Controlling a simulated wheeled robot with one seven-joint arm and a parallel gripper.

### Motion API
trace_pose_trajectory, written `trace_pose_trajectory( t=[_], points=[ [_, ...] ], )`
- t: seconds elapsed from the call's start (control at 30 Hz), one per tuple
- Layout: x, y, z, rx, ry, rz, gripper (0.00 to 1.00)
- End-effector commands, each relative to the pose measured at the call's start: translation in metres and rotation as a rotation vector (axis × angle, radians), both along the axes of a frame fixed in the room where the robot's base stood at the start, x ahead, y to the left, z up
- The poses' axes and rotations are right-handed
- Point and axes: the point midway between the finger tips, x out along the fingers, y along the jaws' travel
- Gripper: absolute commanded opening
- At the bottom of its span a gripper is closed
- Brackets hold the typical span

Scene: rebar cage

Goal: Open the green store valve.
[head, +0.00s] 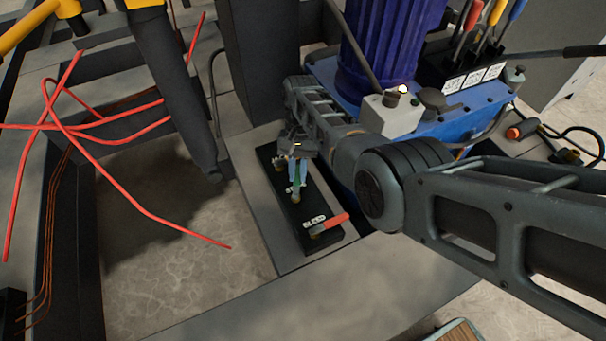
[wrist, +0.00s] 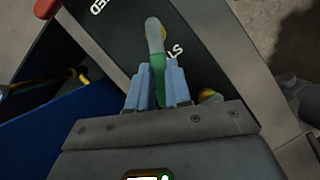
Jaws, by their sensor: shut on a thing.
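The green store valve's handle shows in the wrist view (wrist: 158,78) between the two blue fingers of my gripper (wrist: 159,72), which is shut on it. The handle runs roughly in line with the fingers, and its pale pivot end sticks out beyond the tips. In the head view my gripper (head: 297,172) reaches down over the black valve panel (head: 270,157), with a small bit of the green handle (head: 297,186) showing below the fingers. The label beside the handle is partly covered; only "ST" reads in the wrist view.
A red-handled valve (head: 330,225) marked BLEED sits at the panel's near end. A blue power unit (head: 470,120) with a ribbed blue cylinder (head: 388,45) stands behind my arm. Red bent rods (head: 130,195) lie to the left. A dark post (head: 180,100) stands left of the panel.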

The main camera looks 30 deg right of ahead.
Motion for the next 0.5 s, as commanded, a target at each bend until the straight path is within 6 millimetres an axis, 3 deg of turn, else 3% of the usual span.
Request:
trace_pose_trajectory(
  t=[0.5],
  points=[
    [0.007, 0.02, -0.001, -0.002, 0.0, 0.421, 0.0]
  ],
)
